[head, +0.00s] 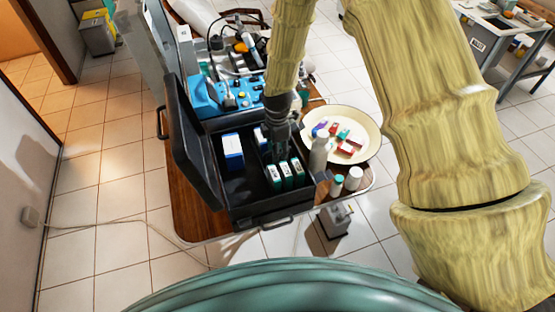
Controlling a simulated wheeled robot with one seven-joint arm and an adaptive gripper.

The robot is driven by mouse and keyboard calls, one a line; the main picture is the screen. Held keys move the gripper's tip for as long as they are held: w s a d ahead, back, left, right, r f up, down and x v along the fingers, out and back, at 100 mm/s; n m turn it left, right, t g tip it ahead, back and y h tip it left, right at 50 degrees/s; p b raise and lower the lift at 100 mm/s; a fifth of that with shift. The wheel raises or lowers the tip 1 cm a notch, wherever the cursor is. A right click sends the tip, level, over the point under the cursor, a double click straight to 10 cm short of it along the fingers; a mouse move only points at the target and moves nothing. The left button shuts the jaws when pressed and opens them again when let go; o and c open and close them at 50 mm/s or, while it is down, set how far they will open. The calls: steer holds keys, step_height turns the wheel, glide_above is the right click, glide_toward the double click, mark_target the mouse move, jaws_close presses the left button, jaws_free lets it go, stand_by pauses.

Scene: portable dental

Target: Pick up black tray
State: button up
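A black tray (268,212), which looks like an open case with its lid (196,150) raised on the left, lies on a wooden table. It holds a blue-and-white box (232,151) and several small green-and-white boxes (285,175). A handle (277,223) shows on its front side. My gripper (279,154) is dark and points down over the right part of the tray, close to the small boxes. Its fingers blend into the dark tray, so I cannot tell whether they are open, or whether they touch anything.
A cream round plate (366,140) with several small coloured items lies to the right. A grey bottle (319,154) and small jars (354,178) stand close to the tray's right side. Blue equipment (212,98) sits behind it. A cable (118,222) crosses the tiled floor on the left.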

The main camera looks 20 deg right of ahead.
steer(key=shift+f, duration=0.5)
jaws_close()
steer(key=shift+r, duration=0.15)
